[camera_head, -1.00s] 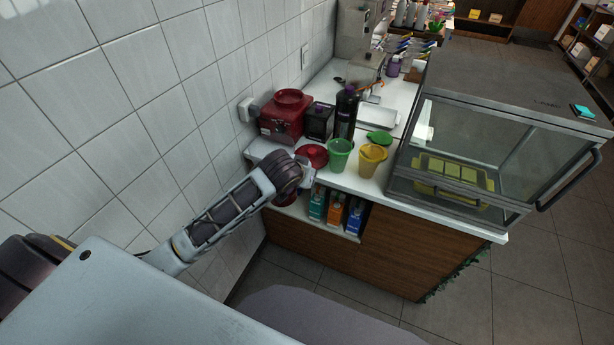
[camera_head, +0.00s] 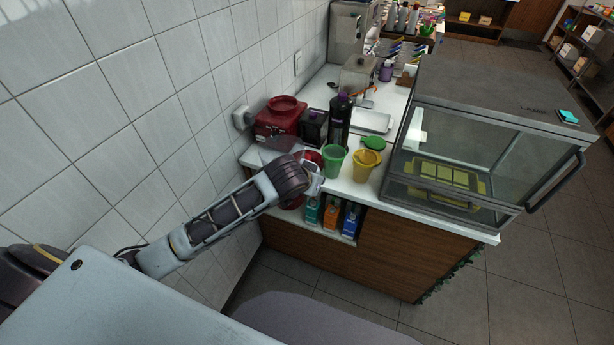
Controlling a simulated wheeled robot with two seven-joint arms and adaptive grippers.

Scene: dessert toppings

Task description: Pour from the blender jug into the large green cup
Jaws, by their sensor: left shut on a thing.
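The large green cup (camera_head: 333,162) stands upright on the white counter, near its front edge. My left gripper (camera_head: 314,182) is just left of the cup and apart from it. It is shut on the blender jug, which is mostly hidden behind my wrist. My right gripper is not in view.
A yellow cup (camera_head: 365,166) stands right of the green cup, with a green lid (camera_head: 373,143) behind. A red blender base (camera_head: 280,117), a dark box (camera_head: 314,127) and a black bottle (camera_head: 339,120) stand behind. A glass display case (camera_head: 470,150) bounds the right side.

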